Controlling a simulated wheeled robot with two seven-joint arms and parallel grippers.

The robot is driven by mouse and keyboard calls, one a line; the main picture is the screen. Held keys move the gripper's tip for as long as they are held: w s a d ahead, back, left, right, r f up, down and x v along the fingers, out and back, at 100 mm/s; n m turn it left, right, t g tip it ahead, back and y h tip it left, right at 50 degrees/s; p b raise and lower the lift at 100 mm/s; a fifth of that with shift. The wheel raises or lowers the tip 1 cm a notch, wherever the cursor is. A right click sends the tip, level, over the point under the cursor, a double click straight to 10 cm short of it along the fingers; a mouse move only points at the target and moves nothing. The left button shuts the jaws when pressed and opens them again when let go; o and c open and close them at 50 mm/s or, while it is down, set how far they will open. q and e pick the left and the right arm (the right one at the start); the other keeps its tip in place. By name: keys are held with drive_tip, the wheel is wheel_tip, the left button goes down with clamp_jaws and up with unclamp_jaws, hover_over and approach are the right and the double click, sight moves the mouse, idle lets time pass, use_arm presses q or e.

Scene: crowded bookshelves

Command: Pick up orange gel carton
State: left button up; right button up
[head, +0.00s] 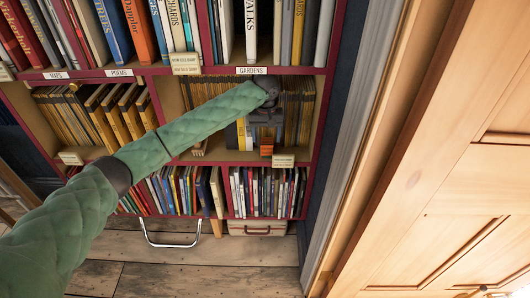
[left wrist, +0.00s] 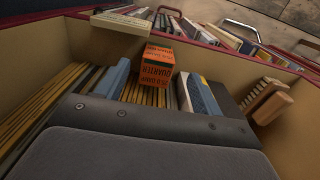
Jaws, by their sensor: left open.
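The orange gel carton (head: 266,150) is a small orange box with dark lettering, at the front of the middle shelf below the "GARDENS" label in the head view. It also shows in the left wrist view (left wrist: 156,66), upper middle, just beyond the gripper body. My left gripper (head: 265,133) reaches into this compartment, open, close behind and above the carton. The dark gripper body fills the lower part of the left wrist view, and the carton stands in front of it. I cannot tell whether a finger touches the carton. My right gripper is not in view.
Thin yellow-brown books (head: 299,104) fill the back of the compartment. A small label card (head: 284,160) sits on the shelf edge right of the carton. Books (head: 268,192) fill the shelf below. A wooden door (head: 460,190) stands at right; the wooden floor (head: 190,274) is open.

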sight(267, 158)
use_arm(q)
drive_tip(key=shift+d+f, duration=0.1)
drive_tip(key=shift+f, duration=3.8)
drive_tip(key=c, duration=1.1)
